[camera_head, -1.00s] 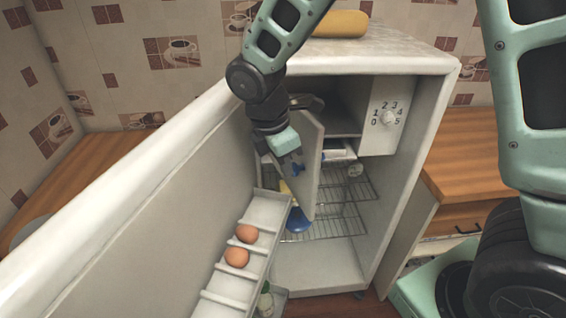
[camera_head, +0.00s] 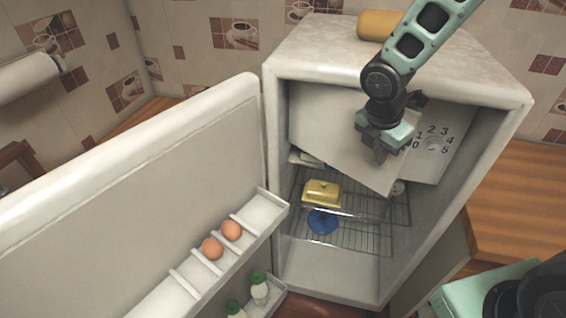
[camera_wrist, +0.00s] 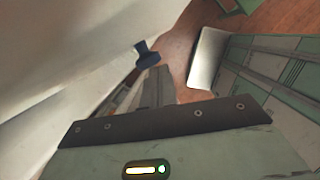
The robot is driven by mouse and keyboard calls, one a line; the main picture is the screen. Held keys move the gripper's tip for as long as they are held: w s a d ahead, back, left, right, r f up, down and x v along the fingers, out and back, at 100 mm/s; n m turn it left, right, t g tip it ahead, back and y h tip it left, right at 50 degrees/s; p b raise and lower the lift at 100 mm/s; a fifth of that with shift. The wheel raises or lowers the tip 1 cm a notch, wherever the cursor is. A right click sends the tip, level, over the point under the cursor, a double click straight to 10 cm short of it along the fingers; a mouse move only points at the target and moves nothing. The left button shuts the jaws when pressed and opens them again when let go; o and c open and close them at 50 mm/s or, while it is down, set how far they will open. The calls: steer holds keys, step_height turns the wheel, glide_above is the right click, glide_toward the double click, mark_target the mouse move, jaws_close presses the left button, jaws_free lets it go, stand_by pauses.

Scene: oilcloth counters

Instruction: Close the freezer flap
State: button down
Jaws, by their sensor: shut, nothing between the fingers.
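The freezer flap (camera_head: 325,125) is a flat white panel in the upper part of the open fridge (camera_head: 300,255). It is swung across most of the freezer opening, its right edge still standing forward, next to the dial panel (camera_head: 437,143). My gripper (camera_head: 380,155) is shut and empty, in front of the flap near its right edge. I cannot tell if it touches. In the wrist view my closed fingers (camera_wrist: 158,85) point past a dark blue knob-like piece (camera_wrist: 147,52), probably the flap's catch. The freezer's inside is mostly hidden behind the flap.
The fridge door (camera_head: 130,185) stands wide open at the left, with eggs (camera_head: 222,240) and bottles (camera_head: 258,290) in its shelves. A yellow butter dish (camera_head: 321,194) and a blue item (camera_head: 322,221) are on the wire racks. A wooden counter (camera_head: 525,205) is at the right.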

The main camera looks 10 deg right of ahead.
mark_target(387, 159)
steer(key=shift+w+d+p, duration=0.2)
steer(key=shift+w+d, duration=0.3)
steer(key=shift+d, duration=0.3)
steer(key=shift+w+d+p, duration=0.15)
steer(key=shift+w+d, duration=0.35)
steer(key=shift+d, duration=0.3)
